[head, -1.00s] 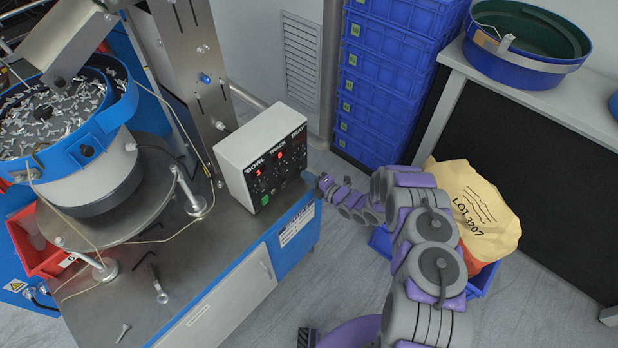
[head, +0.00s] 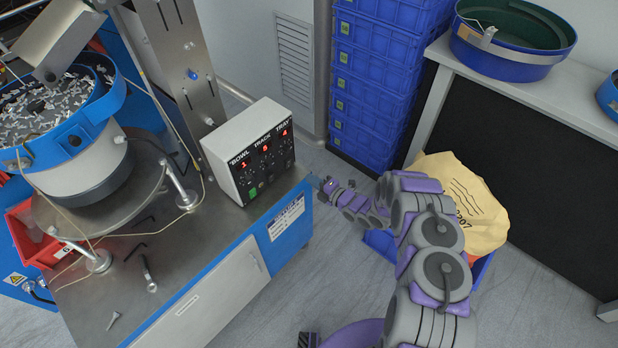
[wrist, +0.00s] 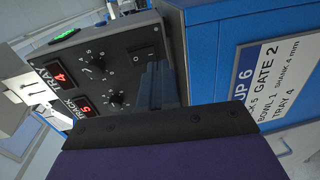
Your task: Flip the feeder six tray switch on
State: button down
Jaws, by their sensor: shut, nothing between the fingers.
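The feeder control box (head: 250,155), pale with a dark front panel, stands at the right end of the steel bench. Its BOWL, TRACK and TRAY displays are lit red. In the wrist view, the TRAY display (wrist: 60,74) reads 4 and the TRACK display (wrist: 83,106) reads 5. The tray switch (wrist: 138,58), a black rocker, is in line with the TRAY display and dial. My gripper (head: 325,183) is shut and empty, right of the box. In the wrist view, its dark fingers (wrist: 155,84) point at the panel beside the tray switch, hiding the track switch. I cannot tell whether they touch.
A blue bench side carries a white settings label (wrist: 275,85), reading TRACK 5, BOWL 1, TRAY 4. The vibrating bowl (head: 75,150) stands left on the bench. Stacked blue crates (head: 375,75) stand behind, and a LOT sack (head: 465,200) lies right of my arm. Grey floor is open in front.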

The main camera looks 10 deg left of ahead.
jog(key=s+d+f+p, duration=0.1)
jog(key=s+d, duration=0.4)
jog(key=d, duration=0.1)
jog(key=w+d+r+m+h, duration=0.5)
jog(key=w+d+r+h, duration=0.3)
jog(key=d+r, duration=0.1)
jog(key=s+d+r+m+g+h, duration=0.1)
jog(key=s+d+r+m+h, duration=0.3)
jog(key=r, duration=0.4)
jog(key=s+d+r+m+g+h, duration=0.2)
jog(key=d+r+m, duration=0.2)
jog(key=d+r, duration=0.3)
jog(key=s+r+m+g+h, duration=0.15)
jog(key=s+r+m, duration=0.35)
jog(key=s, duration=0.5)
jog(key=s+r+m+g, duration=0.3)
jog(key=s+r+m, duration=0.1)
jog(key=s+r, duration=0.4)
jog(key=s+a+r+m+g, duration=0.1)
jog(key=s+a+m, duration=0.1)
jog(key=s, duration=0.7)
jog(key=s+a+r+m+g+y, duration=0.1)
jog(key=s+a, duration=0.3)
jog(key=s, duration=0.6)
jog(key=s+a+r+m+g+y, duration=0.1)
jog(key=s+a+r+m+g, duration=0.1)
jog(key=s, duration=0.8)
jog(key=shift+a+r+m+g, duration=0.25)
jog(key=shift+a+m+g, duration=0.1)
jog(key=shift+a+m, duration=0.35)
